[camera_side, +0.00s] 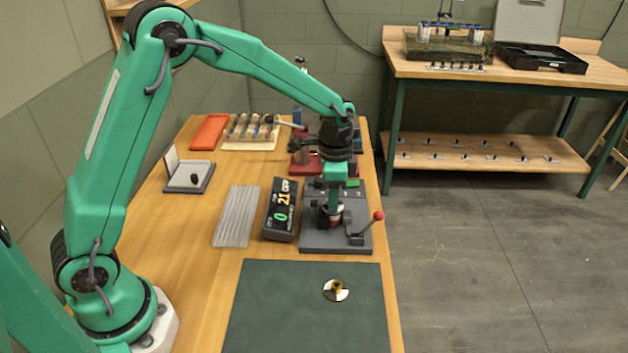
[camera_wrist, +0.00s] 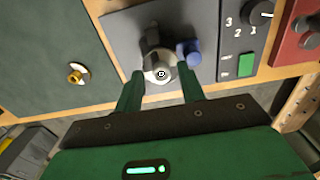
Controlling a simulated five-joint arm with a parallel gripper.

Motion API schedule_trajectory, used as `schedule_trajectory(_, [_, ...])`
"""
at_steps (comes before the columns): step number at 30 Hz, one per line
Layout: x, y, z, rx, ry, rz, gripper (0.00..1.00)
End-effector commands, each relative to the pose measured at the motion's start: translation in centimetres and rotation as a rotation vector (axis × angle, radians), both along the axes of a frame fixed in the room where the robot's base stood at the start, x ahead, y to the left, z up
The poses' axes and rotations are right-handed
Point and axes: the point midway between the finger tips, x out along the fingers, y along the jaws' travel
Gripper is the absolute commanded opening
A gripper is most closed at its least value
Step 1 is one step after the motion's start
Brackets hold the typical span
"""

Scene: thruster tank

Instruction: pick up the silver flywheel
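A round silver piece with a light hub (camera_wrist: 161,73), which looks like the silver flywheel, sits at a dark fixture on the grey plate (camera_wrist: 118,33). My gripper (camera_wrist: 161,78) is open, with one finger on each side of this piece; a small gap seems to show, though contact is hard to judge. In the side view my gripper (camera_side: 334,207) points down low over the grey plate (camera_side: 312,240) and largely hides the piece. A second disc with a brass hub (camera_side: 337,290) lies on the dark green mat (camera_side: 270,315); it also shows in the wrist view (camera_wrist: 78,74).
A red-knobbed lever (camera_side: 376,217) stands at the plate's right front. A black display box (camera_side: 281,210) and a clear ribbed tray (camera_side: 237,215) are to its left. A blue part (camera_wrist: 189,51) sits close to my right finger. Most of the mat is clear.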

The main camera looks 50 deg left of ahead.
Motion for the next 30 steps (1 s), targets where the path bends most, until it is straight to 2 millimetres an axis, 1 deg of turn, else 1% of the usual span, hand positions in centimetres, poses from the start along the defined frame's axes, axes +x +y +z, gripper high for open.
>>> schedule_trajectory(2, [0.0,0.0,0.0,0.0,0.0,0.0,0.39])
schedule_trajectory(3, [0.0,0.0,0.0,0.0,0.0,0.0,0.35])
schedule_trajectory(8, [0.0,0.0,0.0,0.0,0.0,0.0,0.04])
schedule_trajectory(9, [0.0,0.0,0.0,0.0,0.0,0.0,0.0])
schedule_trajectory(22, [0.0,0.0,0.3,0.0,0.0,0.0,0.0])
schedule_trajectory(26, [0.0,0.0,1.2,-0.001,-0.001,0.0,0.0])
schedule_trajectory(30, [0.0,0.0,2.8,-0.001,-0.002,0.0,0.0])
